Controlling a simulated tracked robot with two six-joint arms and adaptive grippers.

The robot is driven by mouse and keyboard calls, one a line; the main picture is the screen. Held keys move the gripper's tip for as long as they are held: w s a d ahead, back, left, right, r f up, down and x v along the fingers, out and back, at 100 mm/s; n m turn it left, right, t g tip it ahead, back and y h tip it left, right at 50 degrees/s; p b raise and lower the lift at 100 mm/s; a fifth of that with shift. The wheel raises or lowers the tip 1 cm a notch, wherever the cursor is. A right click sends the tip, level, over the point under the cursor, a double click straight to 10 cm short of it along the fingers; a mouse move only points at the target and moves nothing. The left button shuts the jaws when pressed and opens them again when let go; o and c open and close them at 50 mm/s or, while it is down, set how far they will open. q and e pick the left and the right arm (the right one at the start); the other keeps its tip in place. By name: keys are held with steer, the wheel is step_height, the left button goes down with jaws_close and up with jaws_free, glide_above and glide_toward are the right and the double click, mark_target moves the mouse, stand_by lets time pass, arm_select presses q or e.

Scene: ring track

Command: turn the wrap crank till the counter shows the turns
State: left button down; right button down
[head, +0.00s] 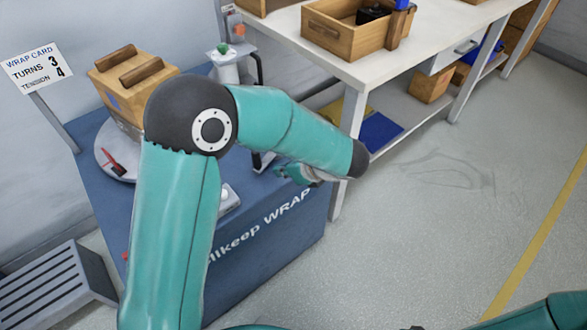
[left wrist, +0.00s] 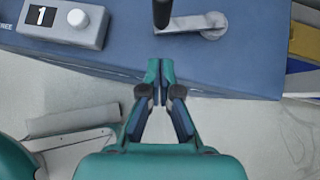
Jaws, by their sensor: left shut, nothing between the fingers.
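The wrap crank shows at the top of the left wrist view, with a grey arm (left wrist: 200,25) and a black handle (left wrist: 162,12) cut by the picture edge. The counter (left wrist: 41,15) reads 1, in a grey box with a white knob (left wrist: 78,19). My left gripper (left wrist: 160,80) is shut and empty, just short of the handle and apart from it. It also shows in the head view (head: 296,174) by the blue wrap station (head: 270,245); my arm hides much of the station. The wrap card (head: 38,65) reads turns 3, tension 4.
A wooden crate (head: 125,82) sits on the round turntable (head: 112,160). A white bench (head: 365,68) with a wooden tray (head: 335,32) stands at the back right. A grey slatted stand (head: 55,290) is at the lower left. The floor at right is clear.

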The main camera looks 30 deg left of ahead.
mark_target(260, 164)
arm_select(q)
steer(key=a, duration=0.1)
steer(key=a+f, duration=0.1)
steer(key=w+a, duration=0.1)
steer(key=a, duration=0.1)
steer(key=shift+f, duration=0.25)
steer(key=shift+w+a, duration=0.1)
steer(key=shift+a, duration=0.55)
arm_select(e)
steer(key=shift+f, duration=0.3)
arm_select(q)
steer(key=shift+d, duration=0.1)
